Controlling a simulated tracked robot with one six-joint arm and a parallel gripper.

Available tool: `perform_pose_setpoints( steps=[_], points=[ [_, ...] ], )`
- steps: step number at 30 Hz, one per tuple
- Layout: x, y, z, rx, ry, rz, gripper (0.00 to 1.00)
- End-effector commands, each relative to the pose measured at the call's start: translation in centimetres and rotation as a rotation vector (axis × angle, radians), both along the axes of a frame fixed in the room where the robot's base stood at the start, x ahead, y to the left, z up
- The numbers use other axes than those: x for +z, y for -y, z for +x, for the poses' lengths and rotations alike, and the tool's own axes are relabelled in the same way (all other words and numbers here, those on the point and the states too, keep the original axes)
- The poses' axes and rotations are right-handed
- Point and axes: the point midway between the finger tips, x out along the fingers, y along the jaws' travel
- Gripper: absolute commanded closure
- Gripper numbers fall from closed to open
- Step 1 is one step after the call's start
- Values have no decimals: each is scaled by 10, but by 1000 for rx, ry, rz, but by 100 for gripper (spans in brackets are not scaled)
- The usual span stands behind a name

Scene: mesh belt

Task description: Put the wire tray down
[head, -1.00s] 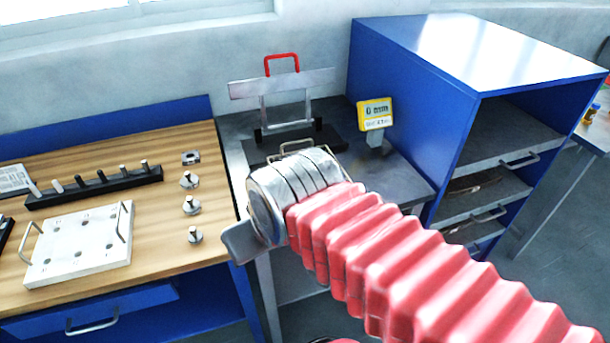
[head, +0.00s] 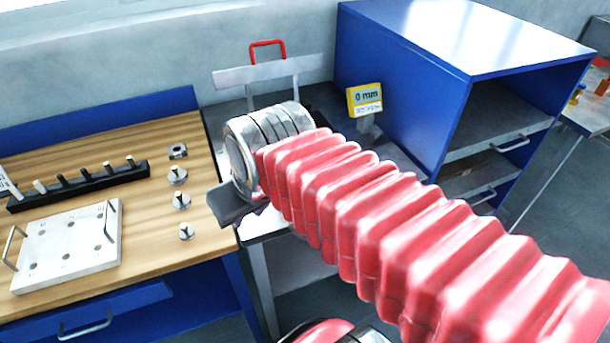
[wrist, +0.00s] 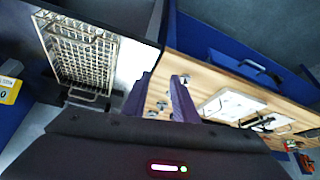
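The wire tray (wrist: 84,56) shows in the wrist view as a mesh basket with a wire handle at each end. It sits at the upper left, on the grey bench. My gripper (wrist: 161,77) is to the right of the tray and apart from it. Its two dark fingers are spread, with wood and small metal parts seen beyond the gap, and nothing is held. In the head view my arm hides the tray; only a dark finger of my gripper (head: 238,206) shows, near the right edge of the wooden bench.
The wooden bench (head: 190,255) holds a white plate with two handles (head: 70,245), a black pin rack (head: 80,187) and several small metal parts. A yellow display reading 0 mm (head: 366,100) and a blue cabinet (head: 400,90) stand right of the grey bench.

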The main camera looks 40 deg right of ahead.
Motion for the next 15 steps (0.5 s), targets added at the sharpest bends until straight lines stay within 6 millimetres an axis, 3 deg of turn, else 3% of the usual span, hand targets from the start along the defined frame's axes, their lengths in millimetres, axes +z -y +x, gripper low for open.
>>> perform_pose_setpoints(
  steps=[8, 15],
  points=[
    [10, 74, 45, -82, -40, -2, 74],
    [9, 154, 71, -145, -63, 4, 74]
  ],
)
